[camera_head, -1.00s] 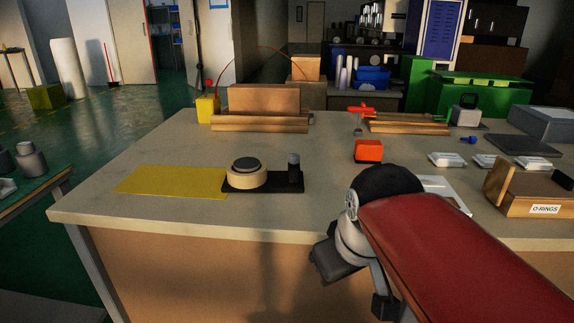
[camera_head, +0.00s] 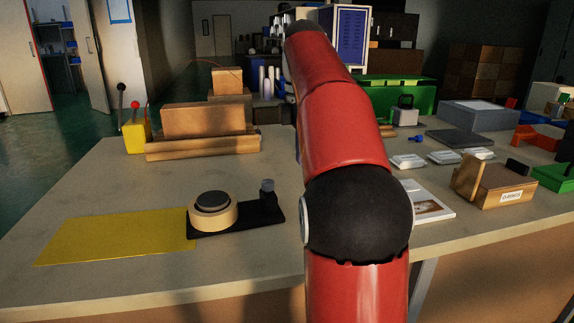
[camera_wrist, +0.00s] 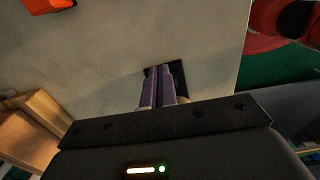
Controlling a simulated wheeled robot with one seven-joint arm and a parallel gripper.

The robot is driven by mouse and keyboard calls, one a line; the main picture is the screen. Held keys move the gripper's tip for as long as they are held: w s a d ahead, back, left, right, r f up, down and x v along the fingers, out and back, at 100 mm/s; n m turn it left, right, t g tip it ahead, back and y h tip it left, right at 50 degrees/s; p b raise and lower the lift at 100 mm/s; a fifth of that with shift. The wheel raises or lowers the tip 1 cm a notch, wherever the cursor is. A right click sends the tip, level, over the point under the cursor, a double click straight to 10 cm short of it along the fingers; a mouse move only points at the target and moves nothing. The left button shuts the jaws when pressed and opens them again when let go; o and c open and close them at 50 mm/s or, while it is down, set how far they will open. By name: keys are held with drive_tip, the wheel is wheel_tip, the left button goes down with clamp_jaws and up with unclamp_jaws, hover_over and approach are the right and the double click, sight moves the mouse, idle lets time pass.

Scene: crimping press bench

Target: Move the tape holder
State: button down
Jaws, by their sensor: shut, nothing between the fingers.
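The tape holder (camera_head: 252,219) is a black base with a tan tape roll (camera_head: 212,211) at its left end and a small grey upright post at its right end. It stands on the bench, its left end at the right edge of a yellow mat (camera_head: 112,237). My arm hides my gripper in the head view. In the wrist view my gripper (camera_wrist: 165,71) is shut and empty, pointing down toward the bench. A dark base end of the tape holder (camera_wrist: 179,69) shows behind the fingers. The gap between them cannot be judged.
Cardboard boxes (camera_head: 203,121) and a yellow block (camera_head: 136,136) stand at the back left. Right of my arm are a white booklet (camera_head: 428,205), an O-rings box (camera_head: 497,188) and several small white packs.

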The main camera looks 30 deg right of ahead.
wheel_tip(320, 180, down, 9)
drive_tip(key=b, duration=0.2)
drive_tip(key=shift+f+b, duration=0.1)
drive_tip(key=shift+b, duration=0.3)
drive_tip(key=a, duration=0.2)
drive_tip(key=shift+w+a+r, duration=0.3)
drive_tip(key=shift+a+r, duration=0.05)
drive_tip(key=shift+a, duration=0.05)
drive_tip(key=shift+w+a, duration=0.15)
drive_tip(key=shift+a, duration=0.45)
